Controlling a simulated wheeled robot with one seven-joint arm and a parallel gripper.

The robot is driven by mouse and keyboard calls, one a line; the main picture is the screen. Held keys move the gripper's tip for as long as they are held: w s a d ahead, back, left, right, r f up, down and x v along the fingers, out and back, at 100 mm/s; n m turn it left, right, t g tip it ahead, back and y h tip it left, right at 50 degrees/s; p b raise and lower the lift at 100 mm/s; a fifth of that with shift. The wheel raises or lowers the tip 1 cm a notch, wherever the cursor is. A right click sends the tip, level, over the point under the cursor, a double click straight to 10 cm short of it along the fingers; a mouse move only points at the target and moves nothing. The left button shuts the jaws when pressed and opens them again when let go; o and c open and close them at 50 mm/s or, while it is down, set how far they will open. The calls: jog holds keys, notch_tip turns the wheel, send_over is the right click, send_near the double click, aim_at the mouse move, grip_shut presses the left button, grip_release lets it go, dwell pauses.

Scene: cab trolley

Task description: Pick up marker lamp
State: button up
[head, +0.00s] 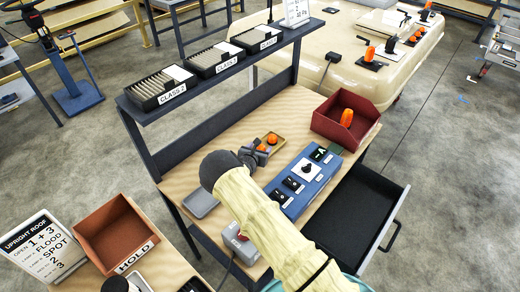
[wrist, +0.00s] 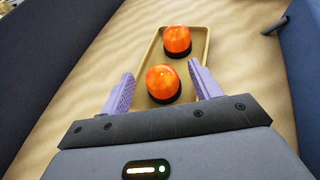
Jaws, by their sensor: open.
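Two orange marker lamps with black bases stand in a small tan tray (wrist: 206,47) on the wooden worktop. In the wrist view the nearer marker lamp (wrist: 162,83) lies between the fingertips of my gripper (wrist: 160,90). The farther marker lamp (wrist: 177,41) is beyond the fingertips. My gripper is open, with a lilac finger on each side of the nearer lamp and no clear contact. In the head view my gripper (head: 256,156) is over the tray (head: 279,137), and a lamp (head: 272,139) shows beside it. Another orange lamp (head: 347,117) is in the red bin (head: 326,127).
A blue switch panel (head: 291,201) stands right of my gripper. A dark shelf (head: 205,82) with card boxes runs behind the worktop. A grey drawer (head: 360,225) is open at the right. A red HOLD bin (head: 112,228) is at lower left.

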jog(key=shift+c, duration=0.4)
jog(key=c, duration=1)
jog(key=shift+r, duration=0.15)
notch_tip(320, 180, up, 10)
jog(key=b, duration=0.3)
